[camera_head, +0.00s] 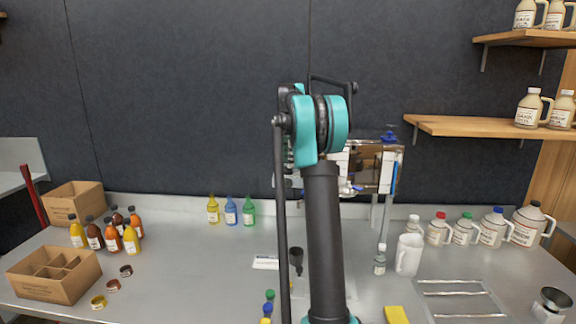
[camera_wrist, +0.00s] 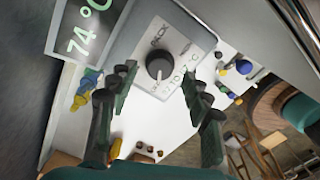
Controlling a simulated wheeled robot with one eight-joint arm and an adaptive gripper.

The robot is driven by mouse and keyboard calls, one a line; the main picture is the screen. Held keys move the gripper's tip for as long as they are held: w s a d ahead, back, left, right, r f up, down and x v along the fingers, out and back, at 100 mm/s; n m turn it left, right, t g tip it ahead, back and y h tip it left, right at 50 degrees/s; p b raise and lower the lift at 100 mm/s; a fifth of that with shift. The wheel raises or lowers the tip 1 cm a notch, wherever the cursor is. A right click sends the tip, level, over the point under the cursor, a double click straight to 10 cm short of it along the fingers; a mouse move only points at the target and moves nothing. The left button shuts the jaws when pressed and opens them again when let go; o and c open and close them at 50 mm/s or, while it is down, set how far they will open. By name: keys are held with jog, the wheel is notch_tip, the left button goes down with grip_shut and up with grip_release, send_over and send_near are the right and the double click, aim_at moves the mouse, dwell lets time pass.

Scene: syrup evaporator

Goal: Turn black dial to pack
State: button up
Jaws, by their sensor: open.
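The black dial (camera_wrist: 159,66) shows in the wrist view on a light grey panel (camera_wrist: 205,42) with small lettering around it. A display (camera_wrist: 88,25) reading 74°C is to the left of the dial. My gripper (camera_wrist: 158,82) is open, with one finger on each side of the dial in the picture; I see no contact with it. In the head view my arm hides the gripper and the dial; part of the evaporator (camera_head: 372,165) shows behind the arm.
The grey table (camera_head: 180,270) holds several bottles at the left, an open box (camera_head: 55,275), a white pitcher (camera_head: 409,255), and several jugs (camera_head: 492,227) at the right. A wooden shelf (camera_head: 470,126) with jugs is at the upper right.

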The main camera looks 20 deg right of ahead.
aim_at(288, 170)
jog(key=shift+f, duration=1.15)
jog(key=shift+c, duration=0.6)
grip_shut()
